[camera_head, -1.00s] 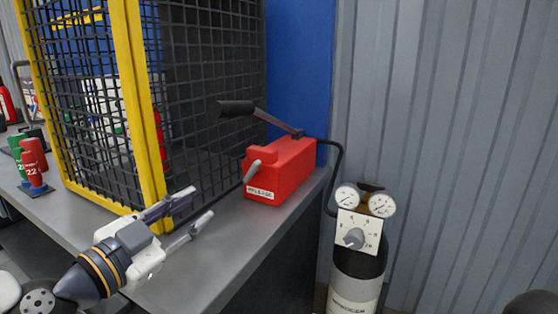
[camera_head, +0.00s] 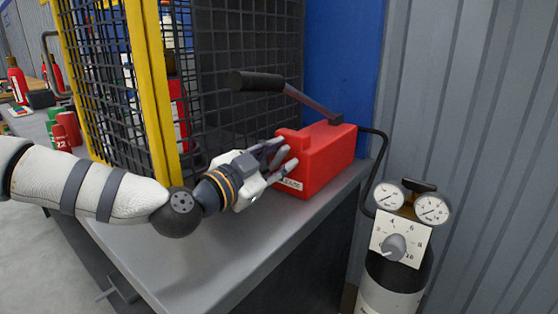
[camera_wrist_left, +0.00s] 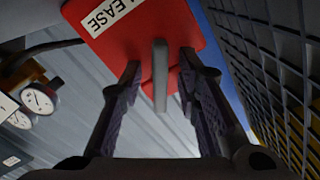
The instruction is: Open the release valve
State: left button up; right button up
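The red pump box (camera_head: 328,155) stands on the grey bench with its black-handled pump lever (camera_head: 290,92) rising to the left. The release valve's grey lever (camera_wrist_left: 160,75) shows in the left wrist view, on the box's end beside a white label (camera_wrist_left: 110,14) reading "EASE" in the visible part. My left gripper (camera_head: 281,158) is at that end of the box. Its fingers are open, one on each side of the lever, with gaps visible in the wrist view. In the head view the gripper hides the lever. My right gripper is not in view.
A yellow-framed black mesh cage (camera_head: 150,90) stands close behind and left of my left arm. A gas cylinder (camera_head: 388,295) with two gauges and a dial (camera_head: 394,247) stands right of the bench, joined by a black hose (camera_head: 383,165). The bench front (camera_head: 220,255) is clear.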

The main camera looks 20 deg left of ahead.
pick_arm(q)
grip_shut()
jog(key=shift+r+n, duration=0.1)
jog(key=shift+n, duration=0.2)
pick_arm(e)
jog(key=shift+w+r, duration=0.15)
pick_arm(q)
jog(key=shift+n+p, duration=0.55)
jog(key=shift+n, duration=0.65)
jog(key=shift+n+p, duration=0.35)
jog(key=shift+n, duration=1.35)
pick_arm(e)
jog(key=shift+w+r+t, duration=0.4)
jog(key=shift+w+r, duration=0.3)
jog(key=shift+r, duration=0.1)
pick_arm(q)
grip_release()
